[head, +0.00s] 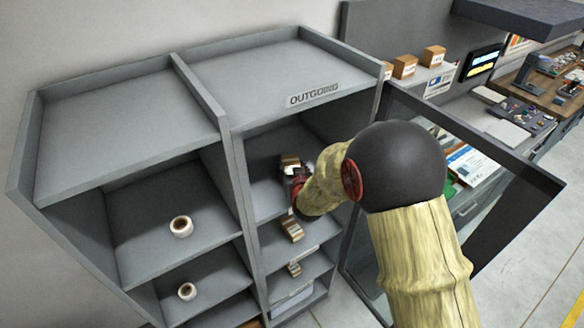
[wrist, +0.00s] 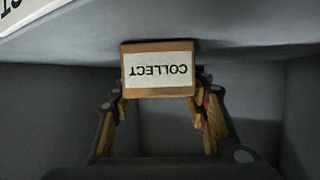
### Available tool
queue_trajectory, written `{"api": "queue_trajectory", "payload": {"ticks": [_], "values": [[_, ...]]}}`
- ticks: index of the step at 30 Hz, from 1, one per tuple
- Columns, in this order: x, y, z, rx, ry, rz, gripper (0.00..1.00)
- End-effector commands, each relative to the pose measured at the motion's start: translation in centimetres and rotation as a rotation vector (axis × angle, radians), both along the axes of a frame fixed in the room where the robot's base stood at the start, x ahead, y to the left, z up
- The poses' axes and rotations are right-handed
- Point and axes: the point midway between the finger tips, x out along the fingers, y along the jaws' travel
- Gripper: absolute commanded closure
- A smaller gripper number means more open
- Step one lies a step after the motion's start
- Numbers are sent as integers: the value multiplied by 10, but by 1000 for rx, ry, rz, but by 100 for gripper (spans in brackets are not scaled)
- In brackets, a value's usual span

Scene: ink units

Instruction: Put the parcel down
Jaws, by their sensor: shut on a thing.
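The parcel is a small brown box (head: 290,160) inside the upper compartment under the OUTGOING sign (head: 313,95). In the wrist view the parcel (wrist: 158,52) shows a white label reading COLLECT, upside down in the picture. My gripper (head: 294,180) reaches into that compartment and is shut on the parcel, with its fingers (wrist: 162,98) on either side of it. The wrist view shows a grey surface close to the parcel. I cannot tell whether the parcel touches the shelf board (head: 262,197).
Lower shelves in the same column hold brown boxes (head: 292,229) (head: 295,269). The left column holds white rolls (head: 181,226) (head: 187,291). A dark-framed glass panel (head: 490,150) stands to the right of the unit. Several boxes (head: 404,66) sit on a counter behind.

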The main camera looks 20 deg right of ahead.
Motion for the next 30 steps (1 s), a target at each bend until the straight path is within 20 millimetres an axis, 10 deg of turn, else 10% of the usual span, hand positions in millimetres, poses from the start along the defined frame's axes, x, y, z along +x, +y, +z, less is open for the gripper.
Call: {"api": "queue_trajectory", "payload": {"ticks": [2, 3, 11, 30], "values": [[0, 0, -3, 0, -2, 0, 87], [0, 0, -2, 0, 1, 0, 53], [0, 0, -2, 0, 0, 0, 38], [-25, 2, 11, -1, -1, 1, 37]]}}
